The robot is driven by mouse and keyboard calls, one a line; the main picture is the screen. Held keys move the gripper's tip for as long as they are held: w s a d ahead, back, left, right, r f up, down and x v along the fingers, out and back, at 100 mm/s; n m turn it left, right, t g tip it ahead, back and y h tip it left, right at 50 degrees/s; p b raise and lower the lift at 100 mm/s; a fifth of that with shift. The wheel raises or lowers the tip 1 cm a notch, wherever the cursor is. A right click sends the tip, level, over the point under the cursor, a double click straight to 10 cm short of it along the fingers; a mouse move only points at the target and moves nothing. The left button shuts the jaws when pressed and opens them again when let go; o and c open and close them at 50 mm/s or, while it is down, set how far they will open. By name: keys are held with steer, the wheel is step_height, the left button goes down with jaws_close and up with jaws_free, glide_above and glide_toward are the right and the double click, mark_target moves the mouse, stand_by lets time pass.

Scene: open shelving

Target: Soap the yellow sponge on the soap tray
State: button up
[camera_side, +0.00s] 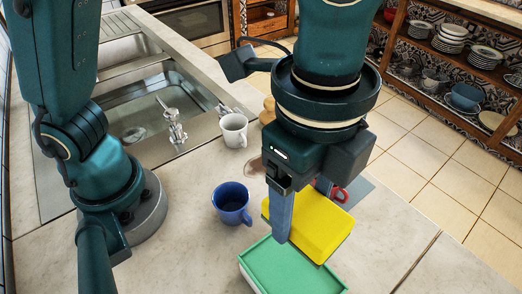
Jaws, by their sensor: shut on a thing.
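My gripper (300,208) is shut on the yellow sponge (318,229), with one finger across the near face. The far finger is mostly hidden. The sponge is held tilted, its lower edge toward the bottom right, just behind and above the soap tray in the picture. The soap tray (249,280) has white sides and a green top and is cut off by the lower picture edge. I cannot tell whether the sponge touches the tray.
A blue mug (232,207) stands left of the sponge, and a white mug (234,131) farther back near the sink (130,110) and tap (174,130). A red object (341,194) lies behind the sponge.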

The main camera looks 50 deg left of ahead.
mark_target(298, 231)
steer(key=shift+s+d+f+m, duration=0.25)
steer(key=shift+s+d+f, duration=0.15)
steer(key=shift+s, duration=0.2)
steer(key=shift+s+d+f+m, duration=0.25)
steer(key=shift+s+d, duration=0.2)
steer(key=shift+s, duration=0.15)
steer(key=shift+f, duration=2.85)
steer(key=shift+f, duration=1.1)
steer(key=shift+r, duration=3.6)
steer(key=shift+a, duration=0.1)
